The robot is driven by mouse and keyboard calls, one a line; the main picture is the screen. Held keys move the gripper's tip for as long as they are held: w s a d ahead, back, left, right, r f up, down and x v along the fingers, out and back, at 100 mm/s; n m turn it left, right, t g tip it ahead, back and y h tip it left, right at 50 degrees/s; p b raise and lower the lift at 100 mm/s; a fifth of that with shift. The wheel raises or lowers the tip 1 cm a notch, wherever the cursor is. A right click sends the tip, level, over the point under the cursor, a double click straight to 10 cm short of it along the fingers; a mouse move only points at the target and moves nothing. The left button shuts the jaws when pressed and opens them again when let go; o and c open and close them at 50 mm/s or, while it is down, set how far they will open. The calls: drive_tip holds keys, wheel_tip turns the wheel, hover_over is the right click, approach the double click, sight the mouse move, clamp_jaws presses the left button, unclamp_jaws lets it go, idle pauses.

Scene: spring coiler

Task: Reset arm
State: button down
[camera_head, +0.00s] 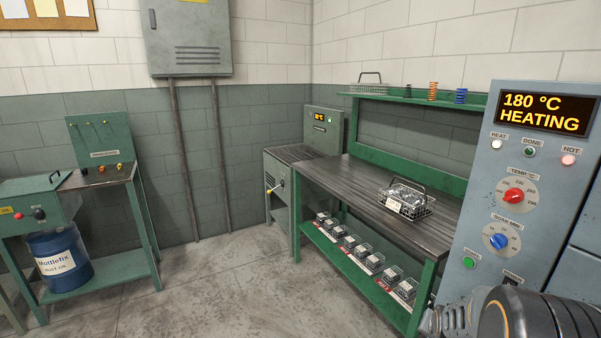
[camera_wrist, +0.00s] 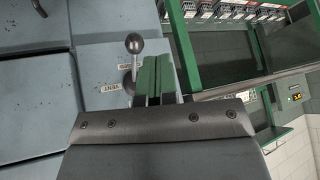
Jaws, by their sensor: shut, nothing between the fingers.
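My gripper (camera_wrist: 155,80) shows in the wrist view with its two green fingers together and nothing between them. A lever with a round grey knob (camera_wrist: 134,44) stands just left of the fingertips, on a blue-grey cabinet front (camera_wrist: 40,95). Labels sit beside the lever; one appears to read VENT. I cannot tell whether the fingers touch the lever. In the head view, part of my arm shows at the bottom right, in front of the blue-grey control panel (camera_head: 535,160).
The panel display (camera_head: 543,113) reads 180 °C HEATING, above a red dial (camera_head: 514,195) and a blue dial (camera_head: 498,241). A wire basket (camera_head: 407,201) stands on the green-framed workbench (camera_head: 345,182). A blue drum (camera_head: 58,258) stands left. The middle floor (camera_head: 205,285) is clear.

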drive_tip(key=s+a+r+n+g+y+p, duration=0.1)
drive_tip(key=s+a+r+n+p, duration=0.1)
drive_tip(key=a+r, duration=0.4)
drive_tip(key=s+a+r+n+y+p, duration=0.1)
drive_tip(key=s+a+r+n+p, duration=0.2)
drive_tip(key=s+a+r, duration=0.3)
drive_tip(key=s+a+r+n+g+y+p, duration=0.1)
drive_tip(key=s+a+r+p, duration=0.4)
drive_tip(key=r, duration=0.6)
drive_tip(key=shift+s+a+r+n+g, duration=0.3)
drive_tip(key=shift+s+a+n, duration=0.35)
drive_tip(key=shift+a+n, duration=0.2)
